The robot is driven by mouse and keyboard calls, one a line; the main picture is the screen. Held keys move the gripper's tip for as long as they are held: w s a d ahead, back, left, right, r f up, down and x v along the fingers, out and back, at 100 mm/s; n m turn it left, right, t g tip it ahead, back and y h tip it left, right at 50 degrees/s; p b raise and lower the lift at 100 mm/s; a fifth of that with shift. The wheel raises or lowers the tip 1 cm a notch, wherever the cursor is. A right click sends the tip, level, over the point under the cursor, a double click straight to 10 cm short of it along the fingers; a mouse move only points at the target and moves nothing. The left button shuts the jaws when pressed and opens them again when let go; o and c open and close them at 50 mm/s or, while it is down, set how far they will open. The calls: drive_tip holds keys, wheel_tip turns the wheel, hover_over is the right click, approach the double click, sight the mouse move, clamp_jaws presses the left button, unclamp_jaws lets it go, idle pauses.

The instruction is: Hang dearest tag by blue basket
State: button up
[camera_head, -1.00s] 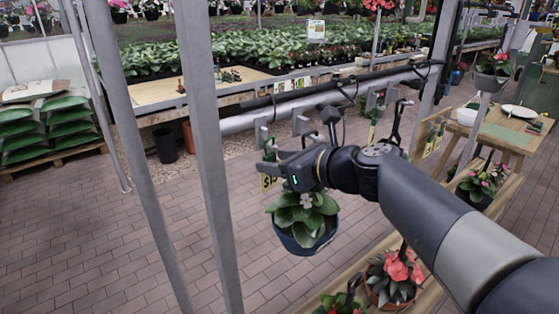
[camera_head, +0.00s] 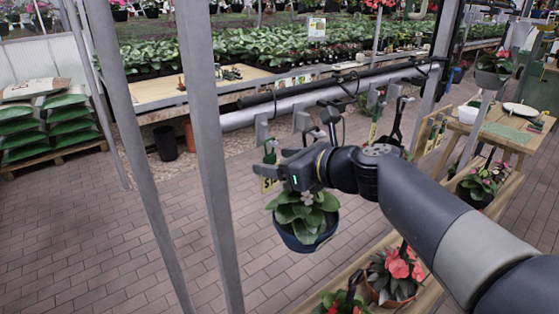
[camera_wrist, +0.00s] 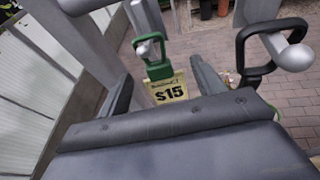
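A yellow tag reading $15 (camera_wrist: 168,88) hangs from a green clip (camera_wrist: 153,62) on a round-ended metal peg in the wrist view. In the head view its edge (camera_head: 268,184) shows beside my gripper (camera_head: 272,165). In the wrist view my gripper (camera_wrist: 164,92) is open, with one dark finger on each side of the tag and nothing clamped. The blue basket (camera_head: 302,242) holds a leafy plant with a pale flower and hangs just below my gripper in the head view. Other yellow tags (camera_head: 373,132) hang farther right; their prices are too small to read.
A metal rail (camera_head: 300,101) with several hooks runs behind my gripper. A black hook (camera_wrist: 262,45) stands right of the tag in the wrist view. Grey posts (camera_head: 212,150) rise at left. A wooden shelf (camera_head: 424,300) with red-flowered pots lies below. Brick floor at left is open.

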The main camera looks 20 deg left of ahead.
drive_tip(key=shift+o, duration=0.6)
drive_tip(key=b+v, duration=0.1)
drive_tip(key=v, duration=1)
drive_tip(key=shift+w+a, duration=0.1)
drive_tip(key=shift+a+f, duration=0.1)
drive_tip(key=p+x, duration=0.1)
drive_tip(key=x, duration=0.9)
drive_tip(key=shift+a, duration=0.35)
drive_tip(key=shift+d+r, duration=0.15)
drive_tip(key=shift+r, duration=0.25)
